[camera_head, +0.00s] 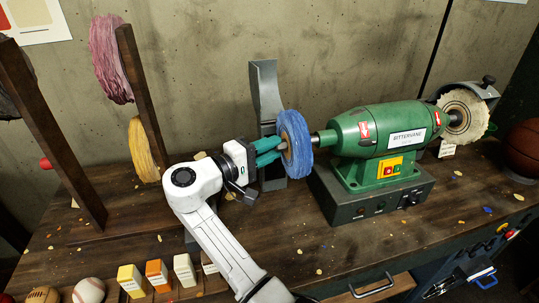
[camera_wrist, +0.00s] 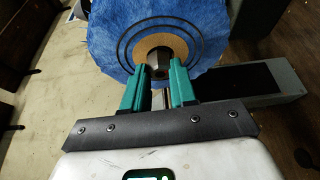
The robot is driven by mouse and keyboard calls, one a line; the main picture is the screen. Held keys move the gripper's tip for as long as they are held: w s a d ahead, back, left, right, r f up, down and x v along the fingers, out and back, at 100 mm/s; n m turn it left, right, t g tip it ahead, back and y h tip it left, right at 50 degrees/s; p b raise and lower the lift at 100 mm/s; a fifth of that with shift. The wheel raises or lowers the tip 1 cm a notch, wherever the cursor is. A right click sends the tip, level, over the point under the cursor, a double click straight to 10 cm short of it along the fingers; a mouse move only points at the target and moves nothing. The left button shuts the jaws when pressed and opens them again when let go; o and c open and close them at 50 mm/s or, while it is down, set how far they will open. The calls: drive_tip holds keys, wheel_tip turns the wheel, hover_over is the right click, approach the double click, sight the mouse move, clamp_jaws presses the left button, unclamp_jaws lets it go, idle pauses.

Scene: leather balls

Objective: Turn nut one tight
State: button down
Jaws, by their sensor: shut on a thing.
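A green buffing machine (camera_head: 350,150) carries a blue buffing wheel (camera_head: 299,130) on its left shaft. In the wrist view the wheel (camera_wrist: 105,40) has a tan centre disc, with a dark nut (camera_wrist: 155,54) in its middle. My gripper (camera_head: 280,152) comes from the left, level with the shaft. Its teal fingers are shut on the nut, one on each side, as the wrist view also shows (camera_wrist: 158,72). The fingers hide part of the nut. I cannot tell how closely the nut sits against the wheel.
A cream wheel (camera_head: 480,128) is on the machine's right shaft. A grey upright post (camera_head: 264,90) stands behind the blue wheel. Small boxes (camera_head: 131,280) and balls (camera_head: 89,290) line the front left.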

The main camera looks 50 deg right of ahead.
drive_tip(key=shift+f, duration=0.1)
idle(0.5)
drive_tip(key=c, duration=0.9)
unclamp_jaws()
drive_tip(key=w+a+b, duration=0.2)
drive_tip(key=a, duration=0.8)
drive_tip(key=shift+a, duration=0.35)
drive_tip(key=shift+w, duration=0.1)
